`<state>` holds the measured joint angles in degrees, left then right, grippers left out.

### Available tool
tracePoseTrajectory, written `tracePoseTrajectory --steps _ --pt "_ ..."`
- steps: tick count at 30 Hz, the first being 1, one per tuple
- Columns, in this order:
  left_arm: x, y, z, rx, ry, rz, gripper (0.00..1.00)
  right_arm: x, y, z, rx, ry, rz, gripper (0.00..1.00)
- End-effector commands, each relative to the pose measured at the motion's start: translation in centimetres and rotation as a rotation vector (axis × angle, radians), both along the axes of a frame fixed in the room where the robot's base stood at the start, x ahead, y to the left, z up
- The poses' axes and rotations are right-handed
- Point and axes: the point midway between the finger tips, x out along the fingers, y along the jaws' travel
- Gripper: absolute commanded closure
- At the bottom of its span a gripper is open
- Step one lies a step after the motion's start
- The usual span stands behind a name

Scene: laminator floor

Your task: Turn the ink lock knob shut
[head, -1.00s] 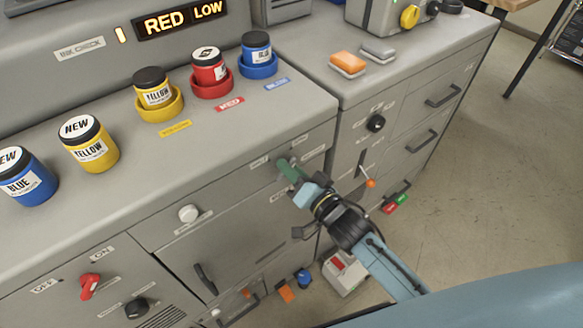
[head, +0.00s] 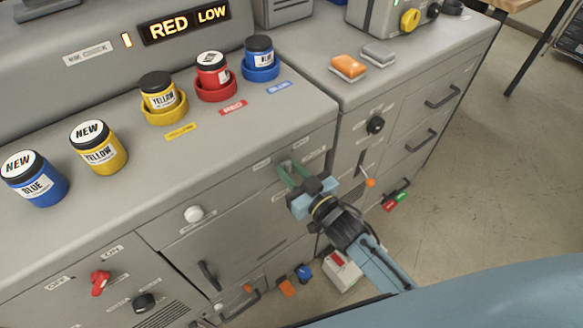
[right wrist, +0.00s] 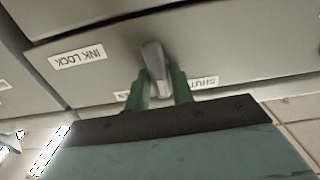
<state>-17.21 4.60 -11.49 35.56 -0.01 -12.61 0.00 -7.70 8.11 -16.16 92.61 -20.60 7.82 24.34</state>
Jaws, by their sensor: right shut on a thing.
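The ink lock knob (right wrist: 156,62) is a grey lever-shaped handle on the grey cabinet front. In the right wrist view it stands between the green fingers of my right gripper (right wrist: 160,88), which is shut on it. In the head view the right gripper (head: 291,174) reaches the upper right of the cabinet front, and its fingers largely hide the knob. An "INK LOCK" label (right wrist: 82,57) is beside the knob. A "SHUT" label (right wrist: 202,82) is partly covered by a finger, and another label (right wrist: 122,95) is mostly hidden. My left gripper is not in view.
Blue (head: 35,183) and yellow (head: 100,155) jars marked "NEW" stand on the cabinet top, with several jars in coloured rings behind. A lit display (head: 185,22) reads "RED LOW". A black knob (head: 375,125) is on the right-hand cabinet.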

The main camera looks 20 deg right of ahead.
Motion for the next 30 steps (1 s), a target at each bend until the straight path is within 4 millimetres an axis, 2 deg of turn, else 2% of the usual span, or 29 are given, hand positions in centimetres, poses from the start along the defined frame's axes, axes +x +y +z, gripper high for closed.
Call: tracePoseTrajectory --steps 18,30 --pt "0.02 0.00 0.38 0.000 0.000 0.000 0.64 -0.12 0.37 -0.09 -0.519 -0.190 -0.001 0.99" --pt "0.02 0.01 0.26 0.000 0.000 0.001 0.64 -0.17 0.49 -0.17 -0.697 -0.255 0.000 0.99"
